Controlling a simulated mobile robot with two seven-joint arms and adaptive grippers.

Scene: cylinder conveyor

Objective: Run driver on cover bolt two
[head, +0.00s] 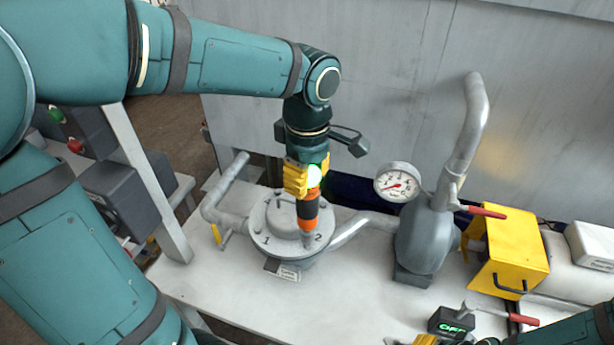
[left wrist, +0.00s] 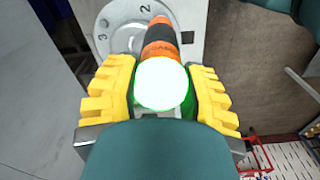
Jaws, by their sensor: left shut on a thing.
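My left gripper (head: 308,178) points down over the round grey cover (head: 262,238) and is shut on an orange and black driver (head: 308,212). The driver stands nearly upright, its lower end at the cover's rim beside the number 2. Whether its tip is seated on the bolt there is hidden. A bright green-white light glows on the driver between the yellow fingers. In the left wrist view the driver (left wrist: 160,45) sits between both fingers (left wrist: 162,95), with numbers 2 and 3 on the cover (left wrist: 120,38) beyond. Yellow and teal parts of my right arm show at the bottom right edge.
Grey pipes join the cover on both sides. A pressure gauge (head: 397,182) and grey vessel (head: 424,238) stand to its right. Further right are a yellow box (head: 512,250) and a small black box reading OFF (head: 452,322). The white bench (head: 350,305) is clear in front.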

